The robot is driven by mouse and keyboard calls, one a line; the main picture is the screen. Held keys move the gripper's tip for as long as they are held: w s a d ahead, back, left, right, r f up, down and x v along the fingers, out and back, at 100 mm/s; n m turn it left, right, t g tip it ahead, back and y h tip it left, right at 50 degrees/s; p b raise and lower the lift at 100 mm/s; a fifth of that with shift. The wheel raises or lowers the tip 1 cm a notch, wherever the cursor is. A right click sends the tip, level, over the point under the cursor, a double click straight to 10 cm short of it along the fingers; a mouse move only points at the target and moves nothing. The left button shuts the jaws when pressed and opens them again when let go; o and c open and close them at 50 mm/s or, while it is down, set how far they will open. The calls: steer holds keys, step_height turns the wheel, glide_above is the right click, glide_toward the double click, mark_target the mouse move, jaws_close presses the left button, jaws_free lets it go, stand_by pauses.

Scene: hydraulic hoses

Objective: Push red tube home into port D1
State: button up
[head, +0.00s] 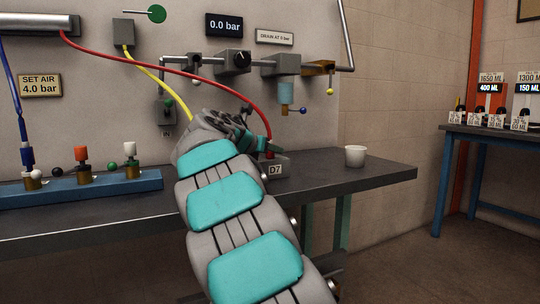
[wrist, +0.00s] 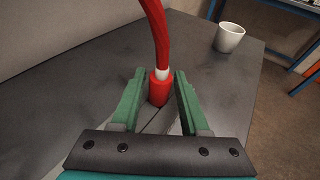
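The red tube (head: 205,74) runs from the wall bar at upper left down to a grey block labelled what reads as D7 (head: 274,170) on the bench. Its red end fitting (wrist: 159,88), with a white collar above, stands upright on or in the grey block (wrist: 158,120) in the wrist view; how deep it sits is not clear. My gripper (wrist: 160,88) has its green fingers on either side of the fitting, with narrow gaps showing, so it looks open around it. In the head view my gripper (head: 262,143) is partly hidden by my arm.
A white cup (head: 355,156) stands on the bench (head: 385,174) right of the block. A yellow tube (head: 160,82) and valves hang on the wall behind. A blue manifold (head: 60,191) with coloured fittings is at left.

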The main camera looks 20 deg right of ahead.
jaws_close()
steer(key=shift+r, duration=0.15)
stand_by(0.4)
